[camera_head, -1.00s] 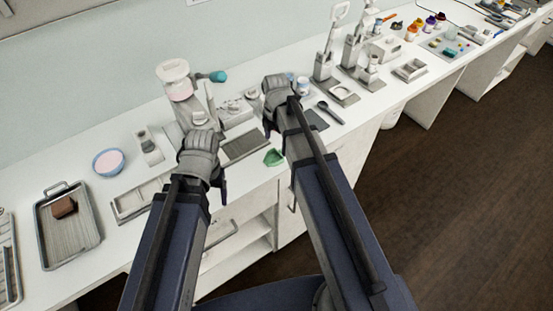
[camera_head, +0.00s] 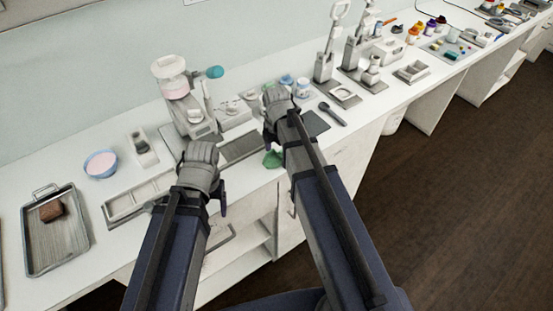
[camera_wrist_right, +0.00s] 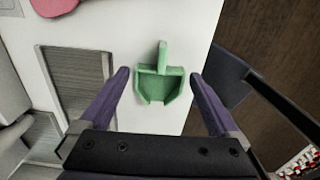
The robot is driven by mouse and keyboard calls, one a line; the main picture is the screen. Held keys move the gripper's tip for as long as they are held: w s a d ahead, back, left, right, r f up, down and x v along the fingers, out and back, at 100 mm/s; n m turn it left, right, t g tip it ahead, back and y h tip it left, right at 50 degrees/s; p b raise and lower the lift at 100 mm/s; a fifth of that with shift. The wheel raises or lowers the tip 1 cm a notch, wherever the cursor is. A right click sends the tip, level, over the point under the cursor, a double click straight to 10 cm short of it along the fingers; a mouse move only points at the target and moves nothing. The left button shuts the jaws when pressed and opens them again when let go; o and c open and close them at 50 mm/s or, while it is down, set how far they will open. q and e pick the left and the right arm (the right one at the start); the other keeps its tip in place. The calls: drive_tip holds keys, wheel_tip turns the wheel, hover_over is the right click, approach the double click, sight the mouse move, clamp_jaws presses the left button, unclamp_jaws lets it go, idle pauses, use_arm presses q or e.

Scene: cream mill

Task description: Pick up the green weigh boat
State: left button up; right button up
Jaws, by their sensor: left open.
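The green weigh boat (camera_head: 272,159) lies on the white counter near its front edge, partly hidden by my right arm in the head view. In the right wrist view the weigh boat (camera_wrist_right: 160,84) shows as a small green scoop with a short handle, between and beyond my fingertips. My right gripper (camera_wrist_right: 160,76) is open and empty, one finger on each side of the boat in that view; I cannot tell its height above the counter. My left gripper (camera_head: 221,201) is open, left of the boat at the counter's front, with its fingers mostly hidden.
A cream mill (camera_head: 180,95) stands behind my left gripper. A grey mat (camera_head: 241,147) lies left of the boat, and a dark spoon (camera_head: 333,114) to the right. A metal tray (camera_head: 55,253) and a bowl (camera_head: 101,163) are at left. The counter edge is close to the boat.

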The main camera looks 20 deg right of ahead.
sight(277, 159)
drive_tip(key=c, duration=1.1)
wheel_tip(277, 159, up, 10)
drive_tip(key=p, duration=1)
